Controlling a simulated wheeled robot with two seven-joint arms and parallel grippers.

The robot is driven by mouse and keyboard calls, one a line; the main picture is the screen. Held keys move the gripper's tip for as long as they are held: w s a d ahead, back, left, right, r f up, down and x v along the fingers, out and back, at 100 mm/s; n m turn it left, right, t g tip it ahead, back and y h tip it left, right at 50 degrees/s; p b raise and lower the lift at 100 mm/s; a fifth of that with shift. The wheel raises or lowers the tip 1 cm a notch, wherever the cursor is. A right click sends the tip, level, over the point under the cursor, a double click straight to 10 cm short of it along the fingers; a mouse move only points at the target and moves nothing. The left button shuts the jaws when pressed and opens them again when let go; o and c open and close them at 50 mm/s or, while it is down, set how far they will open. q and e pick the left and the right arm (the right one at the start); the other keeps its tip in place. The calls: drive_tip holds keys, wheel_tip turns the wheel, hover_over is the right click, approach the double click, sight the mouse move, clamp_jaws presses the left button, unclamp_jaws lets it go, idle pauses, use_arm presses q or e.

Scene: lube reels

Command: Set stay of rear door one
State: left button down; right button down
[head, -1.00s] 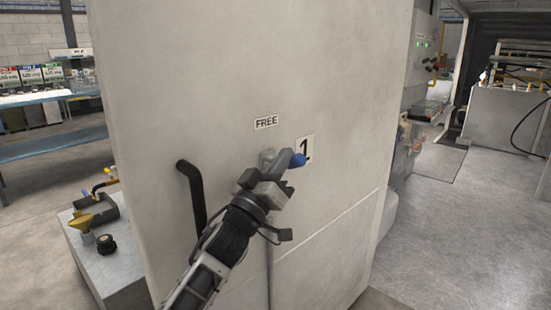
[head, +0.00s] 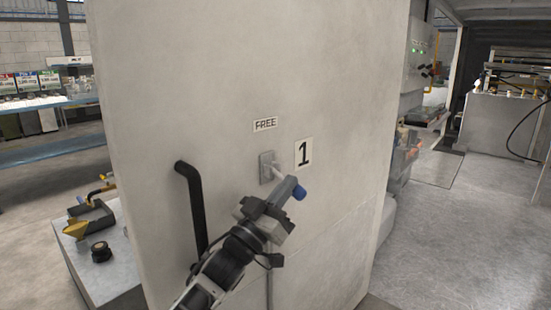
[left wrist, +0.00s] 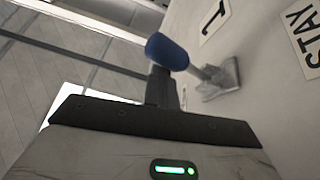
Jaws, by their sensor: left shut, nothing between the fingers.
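The pale door (head: 340,90) of number 1 fills the middle of the head view. On it a small lever (head: 278,172) with a blue knob (head: 299,192) sticks out from a grey plate (head: 266,166). My left gripper (head: 283,193) is shut and empty at the knob. The left wrist view shows the knob (left wrist: 166,51) just past the fingertips, and a STAY label (left wrist: 303,35). Whether they touch is unclear.
A black handle (head: 194,205) stands out from the door left of my arm. A grey bench with a yellow funnel (head: 76,229) is at the left. Open floor (head: 440,225) lies at the right.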

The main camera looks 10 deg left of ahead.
drive_tip(key=shift+f, duration=0.15)
use_arm(q)
drive_tip(key=s+d+r+p, duration=0.2)
drive_tip(key=s+r, duration=1.1)
drive_tip(key=shift+s, duration=0.35)
use_arm(e)
drive_tip(key=shift+r, duration=0.35)
drive_tip(key=shift+d, duration=0.1)
use_arm(q)
drive_tip(key=s+a+f+n+g+y+p, duration=0.1)
drive_tip(key=a+f+g+y, duration=0.15)
drive_tip(key=f, duration=0.95)
drive_tip(key=s+a+f+n+g+y+p, duration=0.15)
drive_tip(key=f+y, duration=0.25)
drive_tip(key=f, duration=0.7)
drive_tip(key=s+a+f+g+y+p, duration=0.1)
drive_tip(key=s+f+g, duration=0.5)
drive_tip(key=s+f, duration=0.8)
wheel_tip(320, 180, down, 2)
drive_tip(key=shift+a+y+p, duration=0.35)
drive_tip(key=shift+a+y, duration=0.2)
drive_tip(key=shift+a, duration=0.05)
use_arm(e)
drive_tip(key=shift+s+d+r+g+h, duration=0.1)
drive_tip(key=shift+d+r+g+h, duration=0.15)
drive_tip(key=shift+r+g, duration=0.35)
